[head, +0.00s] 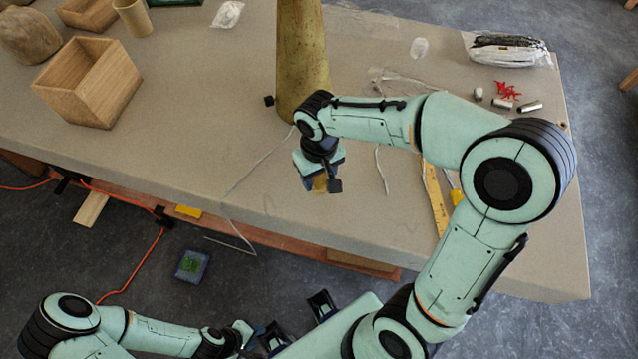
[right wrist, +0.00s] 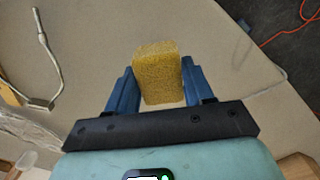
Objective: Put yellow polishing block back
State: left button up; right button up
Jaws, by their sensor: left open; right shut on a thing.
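The yellow polishing block (right wrist: 158,75) is a coarse, sponge-like block. In the right wrist view it sits between the two blue fingers of my right gripper (right wrist: 157,84), which is shut on it. In the head view my right gripper (head: 321,182) points down near the table's front edge, and only a small part of the block (head: 320,186) shows between its fingers. Whether the block touches the tabletop is unclear. My left gripper (head: 297,321) is low at the bottom of the head view, open and empty, away from the table.
An open wooden box (head: 90,85) stands on the table (head: 200,130) at left. A tall brassy column (head: 302,60) stands behind my right gripper. Thin wires lie nearby. A yellow ruler (head: 435,200) and metal parts (head: 530,106) lie at right. A blue-edged box (head: 192,266) is on the floor.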

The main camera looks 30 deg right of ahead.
aim_at(319, 184)
jog(key=shift+f, duration=2.1)
jog(key=o, duration=0.9)
jog(key=shift+f+b, duration=0.1)
jog(key=shift+b, duration=0.2)
jog(key=shift+o, duration=0.2)
jog(key=shift+r, duration=0.2)
notch_tip(319, 184, up, 12)
jog(key=shift+f+p, duration=0.1)
jog(key=shift+p, duration=0.85)
